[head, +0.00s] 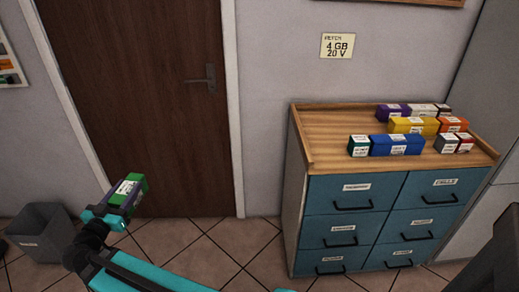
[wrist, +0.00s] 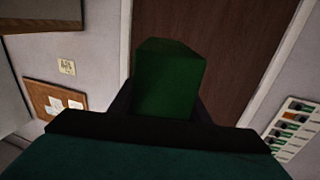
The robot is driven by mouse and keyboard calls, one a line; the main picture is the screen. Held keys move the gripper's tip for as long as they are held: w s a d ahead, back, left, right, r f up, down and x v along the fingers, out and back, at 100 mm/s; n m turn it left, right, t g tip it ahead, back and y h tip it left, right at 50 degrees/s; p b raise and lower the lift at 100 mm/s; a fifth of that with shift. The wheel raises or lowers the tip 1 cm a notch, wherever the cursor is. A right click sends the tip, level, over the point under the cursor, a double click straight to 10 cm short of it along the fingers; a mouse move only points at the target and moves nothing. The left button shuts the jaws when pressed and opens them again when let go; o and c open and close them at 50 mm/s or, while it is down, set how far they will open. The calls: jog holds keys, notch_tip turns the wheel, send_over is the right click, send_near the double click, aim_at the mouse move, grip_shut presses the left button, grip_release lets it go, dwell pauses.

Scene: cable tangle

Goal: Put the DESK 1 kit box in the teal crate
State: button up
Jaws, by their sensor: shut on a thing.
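My gripper (head: 120,203) is shut on a green box (head: 131,187) with a white label, held up in the air in front of the door. The label's print is too small to read in the head view, so I cannot tell whether this is the DESK 1 kit box. In the wrist view the green box (wrist: 170,82) sits between the dark fingers, its label out of sight. No teal crate shows in either view.
A cabinet (head: 297,185) with teal drawers stands at the right, with several coloured boxes (head: 397,145) on its wooden top. A grey bin (head: 40,232) stands on the floor at the left. A brown door (head: 140,90) is behind my gripper. Tiled floor (head: 225,250) between is clear.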

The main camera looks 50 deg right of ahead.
jog(key=s+d+r+m+g, duration=0.2)
jog(key=s+d+m+g, duration=0.15)
jog(key=d, duration=0.85)
jog(key=s+d+r+m+g+h+b, duration=0.1)
jog(key=s+d+r+m+g, duration=0.3)
jog(key=d, duration=0.8)
jog(key=s+d+r+m+g, duration=0.1)
jog(key=s+d+g, duration=0.4)
jog(key=d, duration=0.7)
jog(key=s+d+r+m+g+y, duration=0.2)
jog(key=s+d+g, duration=0.1)
jog(key=s+d, duration=0.4)
jog(key=s+d+r+m+g+y+b, duration=0.1)
jog(key=s+d+r+m+g+y, duration=0.1)
jog(key=s+d, duration=0.5)
jog(key=s+d+r+m+g+y, duration=0.1)
jog(key=s+d+r+m+g, duration=0.2)
jog(key=s+d, duration=0.5)
jog(key=s+g, duration=0.1)
jog(key=s, duration=0.7)
jog(key=shift+s+g+y, duration=0.25)
jog(key=shift+g+y, duration=0.1)
jog(key=shift+y, duration=0.05)
jog(key=shift+a+f, duration=0.1)
jog(key=shift+f, duration=2.3)
jog(key=shift+f, duration=0.15)
jog(key=shift+f, duration=2.15)
